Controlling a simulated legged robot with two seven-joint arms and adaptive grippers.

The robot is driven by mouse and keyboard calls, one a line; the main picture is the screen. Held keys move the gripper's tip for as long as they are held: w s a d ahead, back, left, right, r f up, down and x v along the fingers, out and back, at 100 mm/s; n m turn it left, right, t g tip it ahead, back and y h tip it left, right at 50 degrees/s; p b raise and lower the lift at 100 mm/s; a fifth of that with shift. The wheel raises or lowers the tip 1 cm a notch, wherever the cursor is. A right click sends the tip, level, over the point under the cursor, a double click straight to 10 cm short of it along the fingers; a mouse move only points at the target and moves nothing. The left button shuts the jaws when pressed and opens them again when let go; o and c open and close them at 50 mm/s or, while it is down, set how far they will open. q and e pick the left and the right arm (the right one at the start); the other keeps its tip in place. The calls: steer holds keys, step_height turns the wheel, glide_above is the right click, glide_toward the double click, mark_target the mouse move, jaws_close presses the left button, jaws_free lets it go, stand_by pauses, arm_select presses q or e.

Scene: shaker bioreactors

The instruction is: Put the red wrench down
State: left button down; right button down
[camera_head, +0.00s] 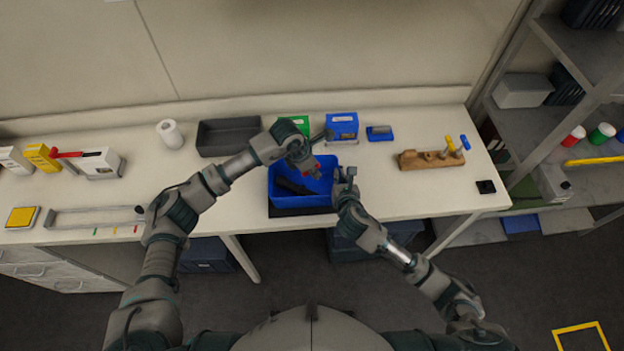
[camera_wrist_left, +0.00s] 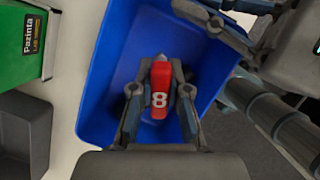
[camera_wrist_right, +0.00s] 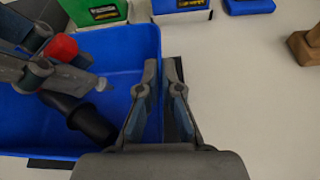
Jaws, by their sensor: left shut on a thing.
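The red wrench (camera_wrist_left: 160,92), marked with a white 8, is between the fingers of my left gripper (camera_wrist_left: 160,95), which is shut on it. The wrench is over the blue bin (camera_head: 325,190); in the head view only a bit of red (camera_head: 312,172) shows by the gripper. The right wrist view also shows its red end (camera_wrist_right: 61,48). I cannot tell whether it touches the bin floor. My right gripper (camera_wrist_right: 165,75) is at the bin's right edge, its fingers slightly apart with nothing visible between them.
A dark tool (camera_wrist_right: 88,122) lies in the blue bin. A grey tray (camera_head: 228,138), a green box (camera_head: 297,122) and a blue box (camera_head: 342,126) stand behind it. A wooden block with tools (camera_head: 428,160) is at right. The bench (camera_head: 375,190) is clear right of the bin.

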arm_select(q)
steer(key=shift+f, duration=2.4)
steer(key=c, duration=1.2)
jaws_free()
steer(key=shift+o, duration=0.2)
steer(key=v, duration=1.2)
